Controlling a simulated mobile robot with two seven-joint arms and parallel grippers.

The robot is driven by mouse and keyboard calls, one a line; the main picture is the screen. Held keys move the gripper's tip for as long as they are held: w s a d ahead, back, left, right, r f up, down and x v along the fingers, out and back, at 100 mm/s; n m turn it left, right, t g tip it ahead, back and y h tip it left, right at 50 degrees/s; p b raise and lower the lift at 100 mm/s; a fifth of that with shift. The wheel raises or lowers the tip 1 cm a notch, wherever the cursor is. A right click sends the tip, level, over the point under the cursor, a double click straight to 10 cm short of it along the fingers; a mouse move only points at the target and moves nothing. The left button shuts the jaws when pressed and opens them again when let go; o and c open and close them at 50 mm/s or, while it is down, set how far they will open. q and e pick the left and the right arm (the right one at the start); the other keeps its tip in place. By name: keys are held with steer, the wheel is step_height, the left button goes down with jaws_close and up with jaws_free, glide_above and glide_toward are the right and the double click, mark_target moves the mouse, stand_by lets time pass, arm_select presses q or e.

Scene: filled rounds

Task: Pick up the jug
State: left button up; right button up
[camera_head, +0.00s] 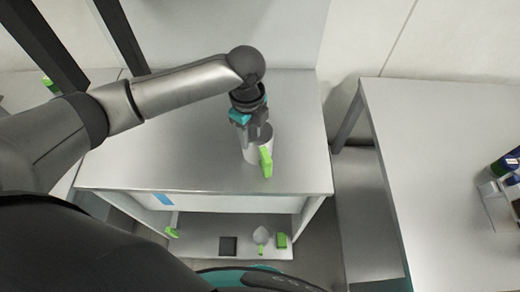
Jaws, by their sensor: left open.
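The jug (251,156) is a pale grey cylinder with a bright green handle (266,162). It stands on the grey metal top of the table (200,170), near the front edge and right of the middle. My left gripper (257,133) reaches down over the jug from the back. Its jaws are open and dark fingers are at the jug's upper part. The gripper hides part of the jug's top, and I cannot tell whether the fingers touch it. My right gripper is not in view.
A lower shelf (200,243) under the table holds a dark square (228,246), a light pear-shaped item (261,236) and a green block (282,240). Another table (430,170) stands to the right, with a rack (495,207) at its edge. The tabletop around the jug is clear.

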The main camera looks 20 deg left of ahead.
arm_select(q)
glide_above(252, 163)
steer(key=shift+w+f, duration=0.1)
steer(key=shift+f, duration=4.25)
jaws_close()
